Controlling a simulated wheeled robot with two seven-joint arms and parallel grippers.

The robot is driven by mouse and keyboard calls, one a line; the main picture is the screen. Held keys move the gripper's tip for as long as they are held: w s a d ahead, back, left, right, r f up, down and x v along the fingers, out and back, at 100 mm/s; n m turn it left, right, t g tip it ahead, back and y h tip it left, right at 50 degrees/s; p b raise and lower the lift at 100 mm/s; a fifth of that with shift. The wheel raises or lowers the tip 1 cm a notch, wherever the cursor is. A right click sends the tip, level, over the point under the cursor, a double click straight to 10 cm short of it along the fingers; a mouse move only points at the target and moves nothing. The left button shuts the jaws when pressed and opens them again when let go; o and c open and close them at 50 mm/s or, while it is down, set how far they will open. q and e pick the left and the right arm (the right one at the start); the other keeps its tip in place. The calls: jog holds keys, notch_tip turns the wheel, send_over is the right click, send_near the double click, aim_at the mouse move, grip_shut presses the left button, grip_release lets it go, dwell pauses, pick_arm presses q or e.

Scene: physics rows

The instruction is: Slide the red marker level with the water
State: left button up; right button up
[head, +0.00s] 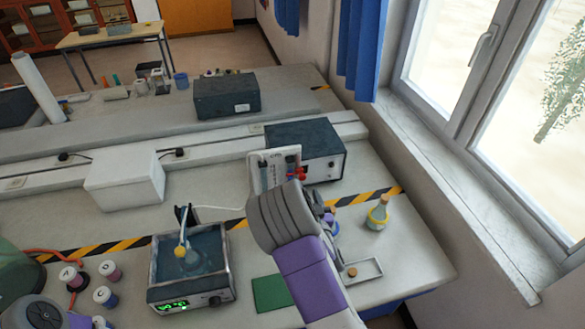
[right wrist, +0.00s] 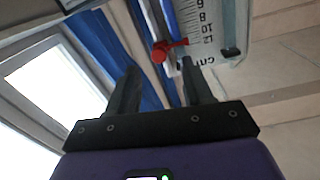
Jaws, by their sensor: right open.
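The red marker (right wrist: 165,48) sits at the edge of a white scale board (right wrist: 212,22) with printed numbers and "cm". A blue strip, perhaps the water column, runs beside the scale in the right wrist view; its level cannot be made out. In the head view the board (head: 258,158) stands upright at the bench's middle, with red parts (head: 299,174) low on its right side. My right gripper (right wrist: 158,64) is open and empty, its fingers pointing toward the marker with the marker between them in the picture. My own wrist hides the fingers and the board's lower part in the head view.
A dark instrument box (head: 310,146) stands right behind the board. A green mat (head: 270,292) and a small tray (head: 362,272) lie near the front.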

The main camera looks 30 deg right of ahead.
aim_at(303, 179)
jog(key=shift+r+p+x, duration=0.2)
jog(key=shift+p+x, duration=0.3)
jog(key=shift+x, duration=2.65)
jog(key=shift+s+d, duration=0.1)
jog(key=shift+d, duration=0.1)
grip_shut()
